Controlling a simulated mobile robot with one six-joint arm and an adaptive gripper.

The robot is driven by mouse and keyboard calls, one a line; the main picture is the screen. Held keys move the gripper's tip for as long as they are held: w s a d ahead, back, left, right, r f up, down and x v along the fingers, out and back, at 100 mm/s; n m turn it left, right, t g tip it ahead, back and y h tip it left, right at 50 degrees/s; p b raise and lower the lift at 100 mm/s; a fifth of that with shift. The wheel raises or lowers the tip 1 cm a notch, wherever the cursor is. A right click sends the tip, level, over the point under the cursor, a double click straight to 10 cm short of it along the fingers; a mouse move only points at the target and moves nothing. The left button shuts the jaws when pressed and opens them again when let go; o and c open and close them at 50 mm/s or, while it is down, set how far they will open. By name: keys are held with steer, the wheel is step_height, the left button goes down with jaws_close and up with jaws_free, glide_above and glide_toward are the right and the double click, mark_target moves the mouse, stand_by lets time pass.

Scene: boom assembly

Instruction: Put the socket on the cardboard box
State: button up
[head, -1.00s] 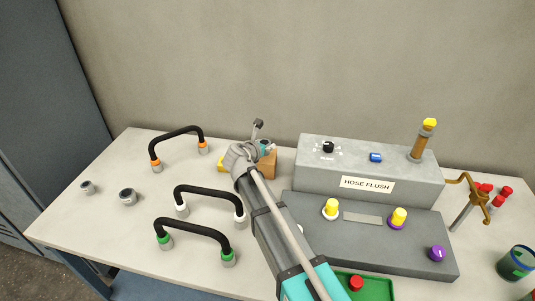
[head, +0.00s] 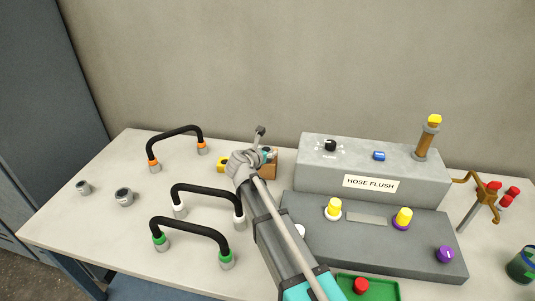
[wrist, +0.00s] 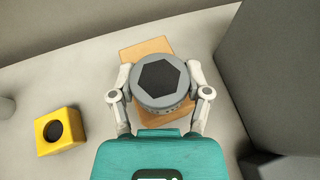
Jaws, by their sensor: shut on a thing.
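In the wrist view my gripper (wrist: 160,100) is shut on a round grey socket (wrist: 171,104) with a dark hexagonal recess facing the camera. The socket lies between the two fingers, over the tan cardboard box (wrist: 146,50). The box shows beyond and below the socket; whether they touch cannot be told. In the head view the box (head: 270,169) is mostly hidden behind my gripper (head: 266,157), and the socket is hardly visible there.
A yellow block with a hole (wrist: 57,131) lies left of the box. The grey hose flush unit (head: 370,170) stands close on the right. Black hoses (head: 205,190) and two loose grey fittings (head: 124,197) lie to the left. The wall is behind.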

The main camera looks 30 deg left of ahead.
steer(key=o, duration=1.3)
steer(key=shift+f, duration=0.1)
steer(key=shift+s+r, duration=0.2)
steer(key=shift+r, duration=0.05)
steer(key=shift+p+v, duration=2.3)
steer(key=shift+v, duration=3.5)
